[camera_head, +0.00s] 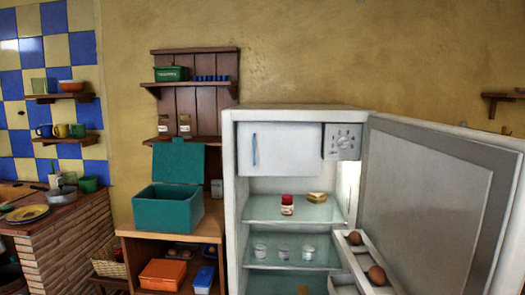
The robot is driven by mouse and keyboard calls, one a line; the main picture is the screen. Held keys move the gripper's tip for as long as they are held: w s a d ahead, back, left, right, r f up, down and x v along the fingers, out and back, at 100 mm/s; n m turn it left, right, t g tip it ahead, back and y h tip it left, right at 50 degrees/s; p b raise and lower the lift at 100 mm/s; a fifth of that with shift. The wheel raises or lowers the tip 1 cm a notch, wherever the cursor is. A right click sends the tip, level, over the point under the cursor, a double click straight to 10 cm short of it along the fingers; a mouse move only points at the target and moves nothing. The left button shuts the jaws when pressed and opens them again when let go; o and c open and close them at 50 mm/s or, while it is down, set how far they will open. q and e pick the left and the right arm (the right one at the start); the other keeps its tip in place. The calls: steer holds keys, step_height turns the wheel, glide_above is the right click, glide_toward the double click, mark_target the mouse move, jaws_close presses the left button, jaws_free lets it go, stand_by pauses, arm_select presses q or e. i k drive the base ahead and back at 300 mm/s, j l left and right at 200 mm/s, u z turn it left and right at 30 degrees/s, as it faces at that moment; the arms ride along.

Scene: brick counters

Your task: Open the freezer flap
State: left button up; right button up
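The freezer flap (287,149) is a white panel at the top left inside the fridge (231,187). It has a blue vertical handle (254,149) near its left edge, and it looks shut. The fridge door (425,205) stands wide open to the right. Neither of my grippers is in view.
A control dial panel (342,141) sits right of the flap. A jar (287,204) and a sandwich-like item (317,197) stand on the upper glass shelf, with glasses below. The door rack (356,255) holds eggs. An open teal box (166,209) stands left of the fridge.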

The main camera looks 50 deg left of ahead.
mark_target(265, 149)
steer(key=u, duration=1.35)
